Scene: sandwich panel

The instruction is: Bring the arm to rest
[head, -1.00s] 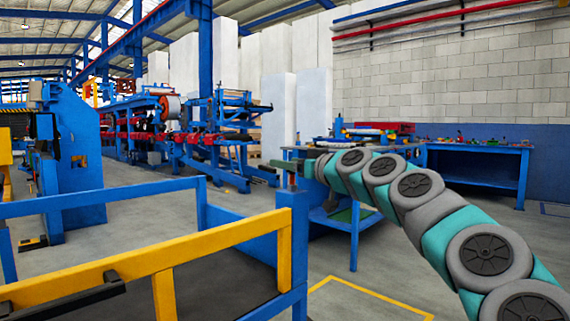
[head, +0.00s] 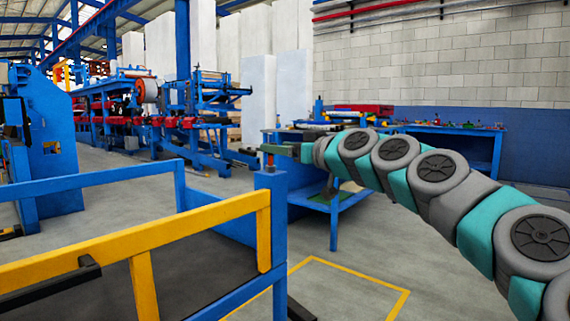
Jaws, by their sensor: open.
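My arm (head: 440,180), grey and teal with round dark joint caps, reaches in from the right edge and points left. It is stretched out nearly level at its far end. My gripper (head: 272,149) is at its tip, small and dark green, seen side-on. It is open. It appears just above the top of a blue corner post (head: 270,190). A small orange-brown piece (head: 270,161) shows between the post top and the gripper; I cannot tell whether the gripper touches it.
A blue frame with a yellow rail (head: 190,228) and dark bed (head: 195,275) fills the front left. A blue workbench (head: 333,205) stands behind the gripper, and another bench (head: 460,131) with small items stands along the wall. Open floor (head: 400,250) lies below my arm.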

